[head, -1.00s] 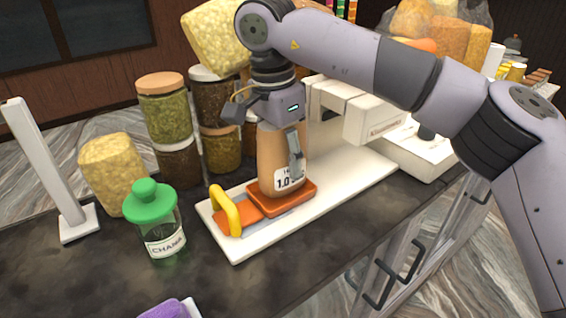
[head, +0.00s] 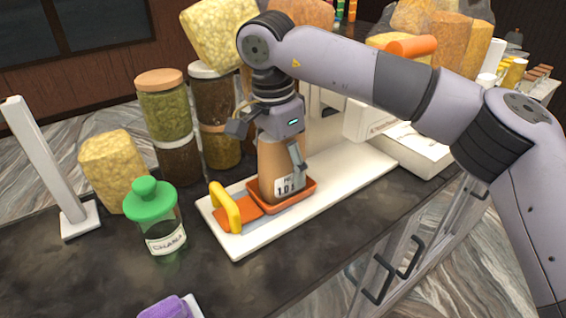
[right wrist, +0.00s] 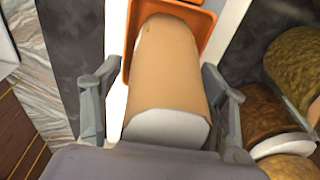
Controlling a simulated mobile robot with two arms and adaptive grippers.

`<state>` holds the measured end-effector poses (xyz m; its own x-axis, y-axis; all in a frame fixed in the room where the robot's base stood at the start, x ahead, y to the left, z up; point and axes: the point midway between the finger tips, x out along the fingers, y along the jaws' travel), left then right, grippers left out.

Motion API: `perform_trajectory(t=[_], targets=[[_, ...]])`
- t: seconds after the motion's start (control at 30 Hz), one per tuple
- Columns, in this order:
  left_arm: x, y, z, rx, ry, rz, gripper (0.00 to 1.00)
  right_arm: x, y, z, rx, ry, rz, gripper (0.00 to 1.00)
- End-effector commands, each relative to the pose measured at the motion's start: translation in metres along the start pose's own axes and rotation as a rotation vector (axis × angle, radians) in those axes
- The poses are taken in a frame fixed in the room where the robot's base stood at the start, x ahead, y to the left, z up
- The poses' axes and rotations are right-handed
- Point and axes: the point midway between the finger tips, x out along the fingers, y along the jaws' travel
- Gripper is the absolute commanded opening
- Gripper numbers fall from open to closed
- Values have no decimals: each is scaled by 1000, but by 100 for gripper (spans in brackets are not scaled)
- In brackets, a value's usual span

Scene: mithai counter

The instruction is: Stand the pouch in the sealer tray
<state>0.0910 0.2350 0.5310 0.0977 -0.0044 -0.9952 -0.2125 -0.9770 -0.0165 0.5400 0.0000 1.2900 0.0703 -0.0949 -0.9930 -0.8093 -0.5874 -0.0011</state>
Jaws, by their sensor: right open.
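The pouch (head: 279,170) is orange-tan with a white label reading 1.0. It stands close to upright in the orange sealer tray (head: 309,189), on the sealer's white base. My right gripper (head: 273,150) is above and around the pouch from the top. In the right wrist view the pouch (right wrist: 170,70) lies between the two spread fingers of my gripper (right wrist: 160,105), with gaps on both sides. The orange tray (right wrist: 131,42) shows beyond its far end. The pouch's top is partly hidden by the gripper in the head view. My left gripper is not in view.
A yellow handle (head: 225,208) rises at the tray's left end. A green-lidded chana jar (head: 158,222) stands left of the sealer. Stacked jars (head: 165,108) stand behind it. A purple cloth-like item (head: 168,308) lies at the front edge.

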Motion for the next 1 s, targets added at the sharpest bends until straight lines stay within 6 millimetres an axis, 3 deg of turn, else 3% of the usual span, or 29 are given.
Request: perform_trajectory(t=[0.27,0.5,0.7,1.0], targets=[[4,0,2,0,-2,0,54,-15,-1,0,1,2,-4,67],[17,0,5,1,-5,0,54,-66,-1,1,1,1,-5,67],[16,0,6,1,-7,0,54,-105,-1,0,2,2,-2,67],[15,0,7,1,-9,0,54,-122,0,0,0,1,1,67]])
